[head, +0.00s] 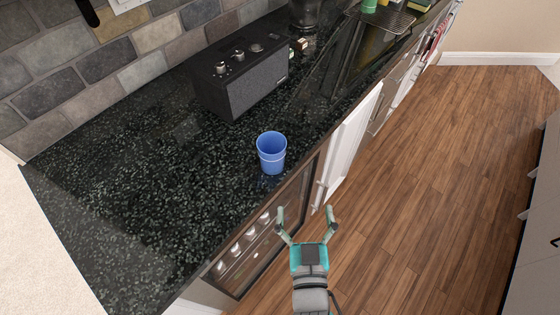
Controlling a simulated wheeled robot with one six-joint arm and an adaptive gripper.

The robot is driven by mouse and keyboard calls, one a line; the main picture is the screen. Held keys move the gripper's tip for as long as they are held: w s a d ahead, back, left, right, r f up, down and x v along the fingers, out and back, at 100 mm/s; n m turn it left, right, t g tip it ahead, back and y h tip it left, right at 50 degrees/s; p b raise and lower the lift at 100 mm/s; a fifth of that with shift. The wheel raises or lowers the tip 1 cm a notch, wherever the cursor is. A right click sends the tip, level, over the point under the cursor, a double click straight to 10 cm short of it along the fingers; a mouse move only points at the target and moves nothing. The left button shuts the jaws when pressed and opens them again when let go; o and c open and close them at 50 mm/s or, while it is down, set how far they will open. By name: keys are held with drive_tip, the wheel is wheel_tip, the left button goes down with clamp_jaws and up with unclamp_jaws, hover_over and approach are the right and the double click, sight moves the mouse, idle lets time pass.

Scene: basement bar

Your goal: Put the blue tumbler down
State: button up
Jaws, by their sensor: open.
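The blue tumbler (272,157) stands upright on the black speckled countertop (150,180), near its front edge. My gripper (306,215) is open and empty. In the picture it is below and to the right of the tumbler, clear of it, over the side of the counter's front edge. Nothing hides the tumbler.
A black speaker-like box (245,75) with knobs stands on the counter behind the tumbler. Farther back are a dark appliance (304,14) and a drying rack (385,18). A glass-front cooler (255,240) sits under the counter. The counter's left part and the wooden floor (430,170) are clear.

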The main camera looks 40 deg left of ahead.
drive_tip(key=y, duration=0.1)
approach(273, 159)
drive_tip(key=x, duration=0.2)
drive_tip(key=shift+x, duration=5.55)
drive_tip(key=shift+f+n, duration=0.15)
drive_tip(key=shift+n, duration=0.15)
drive_tip(key=c, duration=1.5)
